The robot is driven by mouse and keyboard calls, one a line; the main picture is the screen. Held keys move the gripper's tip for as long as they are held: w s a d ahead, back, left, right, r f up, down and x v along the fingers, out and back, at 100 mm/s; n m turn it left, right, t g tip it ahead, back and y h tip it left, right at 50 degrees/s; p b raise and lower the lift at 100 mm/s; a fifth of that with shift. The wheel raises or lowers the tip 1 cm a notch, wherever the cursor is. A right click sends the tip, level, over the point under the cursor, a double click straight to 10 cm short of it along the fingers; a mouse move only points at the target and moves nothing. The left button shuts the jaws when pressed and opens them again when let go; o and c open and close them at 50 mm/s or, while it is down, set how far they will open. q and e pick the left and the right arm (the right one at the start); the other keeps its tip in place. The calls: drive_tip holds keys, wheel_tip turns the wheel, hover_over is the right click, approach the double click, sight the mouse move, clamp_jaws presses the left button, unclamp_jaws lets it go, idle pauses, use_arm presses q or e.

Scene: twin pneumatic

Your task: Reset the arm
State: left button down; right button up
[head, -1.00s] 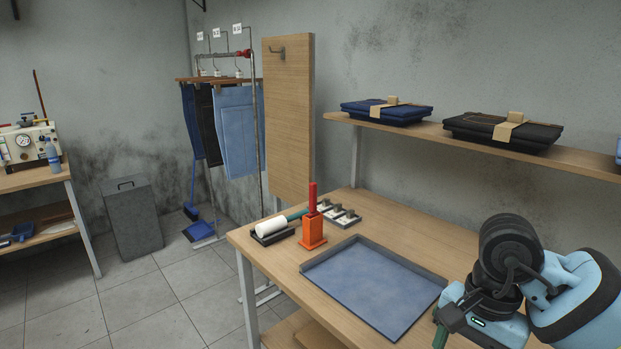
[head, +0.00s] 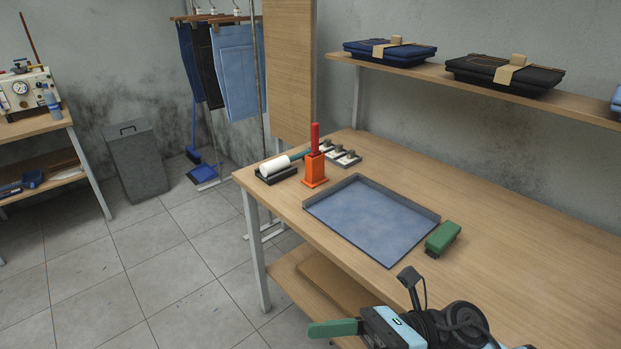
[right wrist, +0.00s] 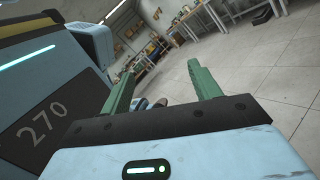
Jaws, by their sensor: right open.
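My right arm and gripper (head: 325,329) are at the bottom of the head view, low in front of the workbench (head: 500,222). One green finger shows there, pointing left. In the right wrist view the two green fingers of this gripper (right wrist: 159,70) stand wide apart with nothing between them. Beyond them are floor and distant benches. A green block-like tool (head: 443,238) with a dark underside lies on the bench, apart from the gripper. My left gripper is in neither view.
A shallow blue-floored tray (head: 372,222) lies on the bench. Behind it are an orange holder (head: 315,170) with a red-handled tool and a white roller (head: 274,166). Folded trousers (head: 390,51) lie on the shelf above.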

drive_tip(key=w+d+f+m+t+h+p, duration=0.1)
drive_tip(key=d+f+m+t+h, duration=0.5)
drive_tip(key=m, duration=0.6)
drive_tip(key=d+f+m+t+h, duration=0.1)
drive_tip(key=f+m+t, duration=0.3)
drive_tip(key=m+t, duration=0.55)
drive_tip(key=w+d+f+m+t+h+p, duration=0.1)
drive_tip(key=d+f+m+t+h, duration=0.3)
drive_tip(key=m, duration=1)
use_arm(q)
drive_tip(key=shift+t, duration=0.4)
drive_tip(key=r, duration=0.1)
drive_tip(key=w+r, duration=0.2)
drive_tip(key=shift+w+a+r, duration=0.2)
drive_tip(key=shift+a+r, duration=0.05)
use_arm(e)
drive_tip(key=s+d+f+m+g+h, duration=0.3)
drive_tip(key=s+f+m, duration=0.3)
drive_tip(key=s+f, duration=0.3)
drive_tip(key=s+d+f+m+g+h, duration=0.3)
drive_tip(key=s+f+m, duration=0.3)
drive_tip(key=s+f, duration=0.3)
drive_tip(key=shift+s+g, duration=0.45)
drive_tip(key=shift+g, duration=0.4)
